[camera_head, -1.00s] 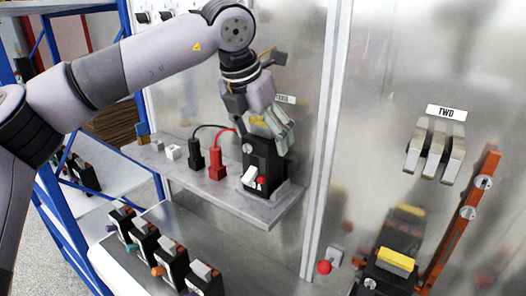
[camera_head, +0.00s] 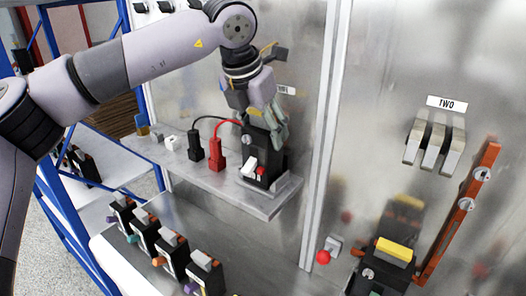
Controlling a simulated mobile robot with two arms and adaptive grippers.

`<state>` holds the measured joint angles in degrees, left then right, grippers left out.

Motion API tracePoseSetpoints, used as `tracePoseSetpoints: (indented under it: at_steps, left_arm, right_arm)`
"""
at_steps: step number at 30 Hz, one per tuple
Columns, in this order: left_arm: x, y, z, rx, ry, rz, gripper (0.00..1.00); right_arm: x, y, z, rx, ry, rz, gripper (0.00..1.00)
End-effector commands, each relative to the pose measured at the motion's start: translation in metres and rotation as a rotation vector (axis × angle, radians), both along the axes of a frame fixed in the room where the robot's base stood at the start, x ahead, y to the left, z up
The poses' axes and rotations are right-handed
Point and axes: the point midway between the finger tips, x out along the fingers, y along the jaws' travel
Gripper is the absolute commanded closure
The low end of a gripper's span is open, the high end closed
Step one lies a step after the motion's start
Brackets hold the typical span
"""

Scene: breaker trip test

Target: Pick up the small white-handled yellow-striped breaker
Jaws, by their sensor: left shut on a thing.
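The small black breaker (camera_head: 257,152) with a white handle (camera_head: 250,168) stands upright on the metal shelf (camera_head: 265,204), in front of the steel panel. A red knob sits beside its handle. My left gripper (camera_head: 268,122) comes down from above and is shut on the breaker's upper part. The breaker still appears to rest on the shelf. My right gripper is not in view.
A red plug (camera_head: 217,154) and a black plug (camera_head: 195,145) with cables stand left of the breaker. Several black breakers with grey handles line the lower ledge (camera_head: 118,262). A larger yellow-topped breaker (camera_head: 395,250) and an orange bar (camera_head: 458,215) are at right.

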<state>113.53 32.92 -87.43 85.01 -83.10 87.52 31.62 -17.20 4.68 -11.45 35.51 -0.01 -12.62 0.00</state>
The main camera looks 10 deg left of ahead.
Motion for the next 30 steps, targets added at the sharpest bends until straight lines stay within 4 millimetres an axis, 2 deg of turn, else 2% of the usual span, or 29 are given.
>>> tracePoseSetpoints:
  at_steps: [2,15,30]
  left_arm:
    - [0.0,0.0001,0.0001,0.0,0.0,0.0,0.71]
    - [-0.0001,0.0001,0.0001,0.0,0.0,0.0,1.0]
    - [0.0007,-0.0005,0.0086,-0.002,-0.006,0.0,1.0]
  right_arm:
    - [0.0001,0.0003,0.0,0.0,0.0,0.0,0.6]
    - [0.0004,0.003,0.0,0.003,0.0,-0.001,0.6]
    - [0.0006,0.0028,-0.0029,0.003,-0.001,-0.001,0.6]
